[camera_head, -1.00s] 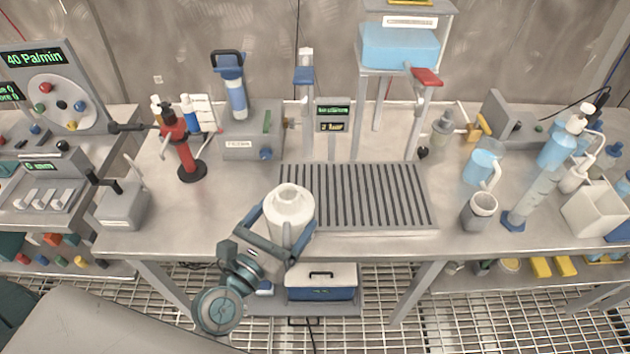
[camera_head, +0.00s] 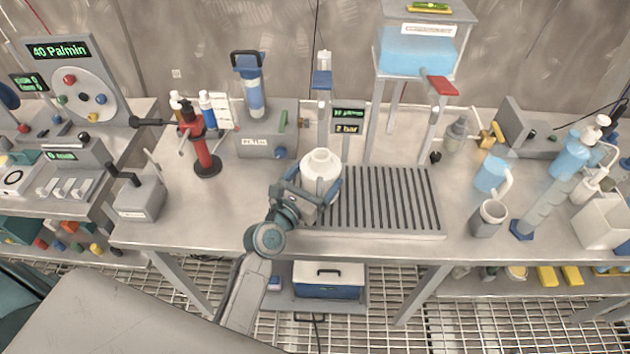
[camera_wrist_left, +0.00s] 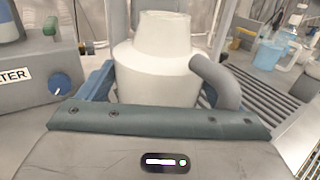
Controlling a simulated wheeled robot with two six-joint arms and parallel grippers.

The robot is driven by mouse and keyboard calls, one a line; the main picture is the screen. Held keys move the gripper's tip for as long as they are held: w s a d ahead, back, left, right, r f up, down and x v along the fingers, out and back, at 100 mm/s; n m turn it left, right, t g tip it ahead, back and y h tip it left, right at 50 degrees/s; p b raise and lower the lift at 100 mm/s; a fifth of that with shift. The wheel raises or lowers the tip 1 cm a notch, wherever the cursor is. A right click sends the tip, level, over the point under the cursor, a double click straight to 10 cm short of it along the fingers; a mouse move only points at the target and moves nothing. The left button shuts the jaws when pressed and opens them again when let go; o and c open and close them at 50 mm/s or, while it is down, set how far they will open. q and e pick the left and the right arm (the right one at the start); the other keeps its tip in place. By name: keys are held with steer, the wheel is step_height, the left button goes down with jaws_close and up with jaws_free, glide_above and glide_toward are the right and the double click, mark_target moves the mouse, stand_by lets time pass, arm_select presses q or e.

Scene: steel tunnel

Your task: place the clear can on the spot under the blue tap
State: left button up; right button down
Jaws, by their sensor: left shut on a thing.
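A whitish can (camera_head: 320,164) with a narrower neck is upright in my left gripper (camera_head: 322,188), at the left end of the slatted drain grate. My left gripper is shut around its body. The can also shows in the left wrist view (camera_wrist_left: 157,75), with a grey curved tube on its right side. The blue tap (camera_head: 322,80) is on an upright post behind the can. The can stands in front of the post's lower part. The spot under the tap is hidden by the can and gripper, and I cannot tell whether the can touches the grate. My right gripper is not in view.
The slatted grate (camera_head: 400,205) is bare to the right. A grey filter box (camera_head: 262,145) stands left of the post, and a small display (camera_head: 347,120) right of it. A blue tank with a red tap (camera_head: 440,86) stands behind. A grey mug (camera_head: 490,217) stands right.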

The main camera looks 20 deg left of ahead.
arm_select(q)
steer(key=shift+f, duration=0.35)
steer(key=o, duration=0.9)
steer(key=shift+o, duration=0.2)
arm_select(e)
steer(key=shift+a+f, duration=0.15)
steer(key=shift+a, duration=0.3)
arm_select(q)
steer(key=shift+s+a, duration=0.1)
steer(key=shift+s, duration=0.1)
steer(key=b+v, duration=0.1)
steer(key=v, duration=1)
steer(key=shift+s+b, duration=0.3)
steer(key=shift+s, duration=0.05)
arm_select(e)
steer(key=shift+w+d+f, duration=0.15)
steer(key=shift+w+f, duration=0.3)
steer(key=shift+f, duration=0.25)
